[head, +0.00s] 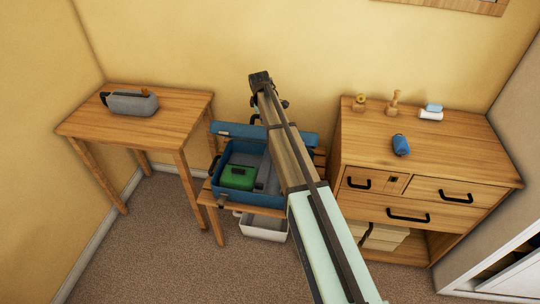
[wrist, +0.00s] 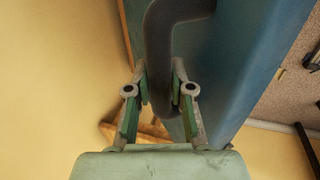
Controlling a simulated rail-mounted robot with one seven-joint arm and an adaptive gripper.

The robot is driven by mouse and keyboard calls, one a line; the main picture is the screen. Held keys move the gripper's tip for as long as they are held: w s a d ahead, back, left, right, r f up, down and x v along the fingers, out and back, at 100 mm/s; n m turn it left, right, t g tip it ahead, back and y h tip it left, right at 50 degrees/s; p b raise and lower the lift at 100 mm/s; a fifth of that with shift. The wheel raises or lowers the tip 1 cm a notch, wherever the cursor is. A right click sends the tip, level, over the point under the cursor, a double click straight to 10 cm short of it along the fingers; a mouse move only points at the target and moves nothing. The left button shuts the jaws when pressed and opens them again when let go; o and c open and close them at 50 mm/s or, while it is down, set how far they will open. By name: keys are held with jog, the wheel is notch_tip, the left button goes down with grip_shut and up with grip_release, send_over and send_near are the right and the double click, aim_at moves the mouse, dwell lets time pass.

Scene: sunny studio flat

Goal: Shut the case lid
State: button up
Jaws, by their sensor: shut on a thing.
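The blue case (head: 222,178) stands open on a low wooden stand between the side table and the drawer unit. Its lid (head: 236,130) stands raised along the back edge, and the arm crosses in front of its middle. A green box (head: 238,177) lies inside the case at the left. In the wrist view, my gripper (wrist: 161,88) is closed around a dark curved handle (wrist: 165,30) beside a broad blue panel (wrist: 245,60), which looks like the lid. In the head view my arm hides the fingertips and this handle.
A wooden side table (head: 180,110) at the left holds a grey container (head: 130,104). The drawer unit (head: 440,160) close at the right bears small wooden items, a blue object (head: 401,145) and a white roll (head: 430,115). A white bin (head: 262,226) sits below the case. Carpet is clear in front.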

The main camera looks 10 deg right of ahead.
aim_at(260, 133)
jog(key=shift+t, duration=0.3)
jog(key=shift+s+a+f+b, duration=0.25)
jog(key=shift+s+f, duration=0.1)
jog(key=shift+s, duration=0.2)
jog(key=shift+s+a+f+b, duration=0.15)
jog(key=shift+s+f+b, duration=0.15)
jog(key=shift+s, duration=0.3)
jog(key=shift+s+a+f+b, duration=0.2)
jog(key=shift+s+f, duration=0.15)
jog(key=shift+s, duration=0.2)
jog(key=shift+t, duration=0.3)
jog(key=shift+s+a+f+b, duration=0.3)
jog(key=shift+s+f+b, duration=0.15)
jog(key=shift+s+f, duration=0.3)
jog(key=shift+s+a+f+b, duration=0.25)
jog(key=shift+s+f+b, duration=0.25)
jog(key=shift+s, duration=0.3)
jog(key=shift+s+f, duration=0.1)
jog(key=shift+s+a+f+h+b, duration=0.15)
jog(key=shift+s+a+f+b, duration=0.15)
jog(key=shift+s+f+b, duration=0.3)
jog(key=shift+s+a+f+h+b, duration=0.15)
jog(key=shift+s+a+f+b, duration=0.2)
jog(key=shift+s+f, duration=0.4)
jog(key=shift+d, duration=0.1)
